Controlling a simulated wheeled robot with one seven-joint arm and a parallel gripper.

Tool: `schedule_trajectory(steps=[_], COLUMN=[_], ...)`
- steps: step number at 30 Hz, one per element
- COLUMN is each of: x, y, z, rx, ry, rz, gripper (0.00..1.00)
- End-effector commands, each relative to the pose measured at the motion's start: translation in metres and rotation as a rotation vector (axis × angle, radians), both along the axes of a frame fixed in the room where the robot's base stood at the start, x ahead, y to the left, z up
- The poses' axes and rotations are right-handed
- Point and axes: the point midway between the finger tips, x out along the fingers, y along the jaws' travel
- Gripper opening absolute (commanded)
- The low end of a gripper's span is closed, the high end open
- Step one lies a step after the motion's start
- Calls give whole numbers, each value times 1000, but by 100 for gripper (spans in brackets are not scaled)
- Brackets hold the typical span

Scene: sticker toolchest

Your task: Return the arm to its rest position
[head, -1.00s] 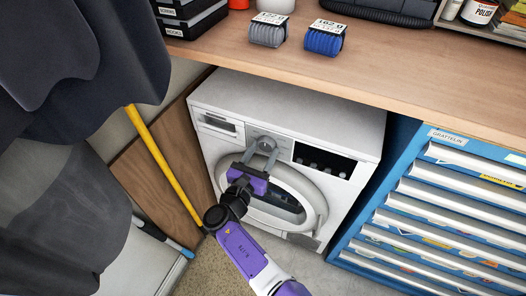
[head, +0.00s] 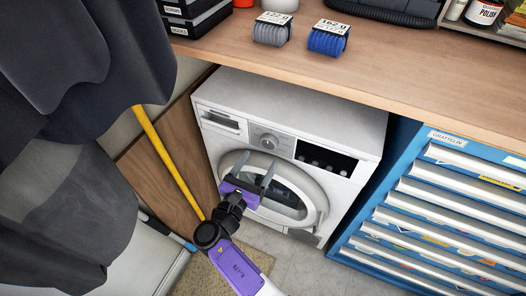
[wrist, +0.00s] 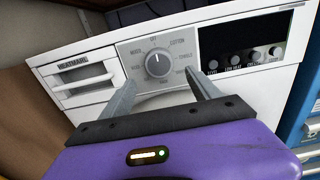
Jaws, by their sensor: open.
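My gripper (head: 255,166) is open and empty in front of the white washing machine (head: 285,108), with its purple body below the control panel. In the wrist view its two grey fingers (wrist: 160,92) stand apart, and nothing is between them. The machine's round dial (wrist: 158,62) shows above and between the fingers, apart from them. The dial also shows in the head view (head: 269,142). The machine's round door (head: 310,200) looks closed, partly hidden behind my gripper.
A wooden worktop (head: 400,70) runs above the machine, with a grey spool (head: 272,32) and a blue spool (head: 327,42) on it. A blue tool chest (head: 395,195) stands at the right. Dark cloth (head: 75,80) hangs at the left, beside a yellow pole (head: 168,160).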

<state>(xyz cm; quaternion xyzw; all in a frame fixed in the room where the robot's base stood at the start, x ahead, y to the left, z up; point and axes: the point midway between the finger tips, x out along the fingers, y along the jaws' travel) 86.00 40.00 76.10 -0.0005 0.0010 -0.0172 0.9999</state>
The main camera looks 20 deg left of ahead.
Motion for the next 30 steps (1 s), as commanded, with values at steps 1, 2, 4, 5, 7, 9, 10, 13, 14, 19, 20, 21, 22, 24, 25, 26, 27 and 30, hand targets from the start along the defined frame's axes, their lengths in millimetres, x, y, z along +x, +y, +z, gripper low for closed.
schedule_trajectory(steps=[1, 2, 4, 5, 7, 9, 10, 13, 14, 19, 20, 21, 22, 24, 25, 26, 27, 30], x=[-7, -10, -16, -18, -20, -21, -21, -21, -21, -21, -21, -21, -21, -21, -21, -21, -21, -23], y=[1, 1, 1, 1, 1, 1, 1, 1, 1, 1, 1, 1, 1, 1, 1, 3, 6, 25], z=[0, 0, 0, 0, 0, 0, 0, 0, 0, 0, 0, 0, 0, 0, 0, -1, -2, -10], rx=[1, 1, 1, 1, 0, 0, 0, 0, 0, 0, 0, 0, 0, 8, 16, 29, 53, 177], ry=[1, 1, 0, 0, 0, -1, -1, -1, -1, -1, -1, -1, -1, -1, -1, 0, 6, 63], rz=[2, 2, 1, 1, 1, 1, 1, 1, 1, 1, 1, 1, 1, 1, 2, 7, 21, 82], gripper=[71, 71, 71, 71, 71, 71, 71, 71, 71, 71, 71, 71, 71, 71, 71, 71, 71, 71])
